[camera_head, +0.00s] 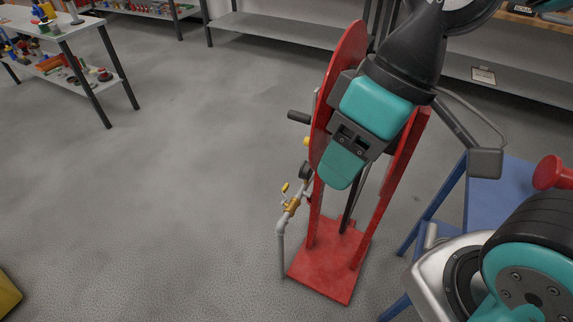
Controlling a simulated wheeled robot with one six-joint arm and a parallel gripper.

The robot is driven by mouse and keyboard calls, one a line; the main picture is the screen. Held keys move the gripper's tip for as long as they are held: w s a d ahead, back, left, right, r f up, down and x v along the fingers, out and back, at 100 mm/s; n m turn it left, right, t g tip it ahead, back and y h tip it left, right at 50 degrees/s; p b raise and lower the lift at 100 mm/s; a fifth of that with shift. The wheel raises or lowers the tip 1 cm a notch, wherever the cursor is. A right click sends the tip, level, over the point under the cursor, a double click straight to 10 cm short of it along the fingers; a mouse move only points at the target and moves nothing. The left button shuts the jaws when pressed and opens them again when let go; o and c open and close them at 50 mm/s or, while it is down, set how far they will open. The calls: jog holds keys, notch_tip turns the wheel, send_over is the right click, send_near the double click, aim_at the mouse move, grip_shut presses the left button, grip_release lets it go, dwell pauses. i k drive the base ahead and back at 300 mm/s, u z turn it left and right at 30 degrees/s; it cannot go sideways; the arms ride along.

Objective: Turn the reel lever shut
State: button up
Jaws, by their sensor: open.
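The reel (343,62) is a red disc on a red stand with a red base plate (330,268). A grey pipe rises at the stand's left side to a brass valve (291,206). A small yellow lever (285,187) sticks up from this valve, which I take to be the reel lever. My gripper (345,150), teal and dark grey, hangs in front of the reel, above and to the right of the lever. It is open and apart from the lever. It hides much of the reel and the stand's upper part; its fingertips are hard to make out.
A black crank handle (298,117) juts left from the reel, with a dark round part (305,172) below it. A blue table (487,205) stands at right with a red knob (553,172). A cluttered workbench (62,28) is at upper left. Floor left of the stand is clear.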

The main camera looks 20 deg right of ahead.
aim_at(285, 186)
jog(key=i, duration=0.15)
jog(key=k, duration=0.4)
jog(key=u, duration=0.75)
jog(key=i, duration=0.8)
jog(key=z, duration=0.05)
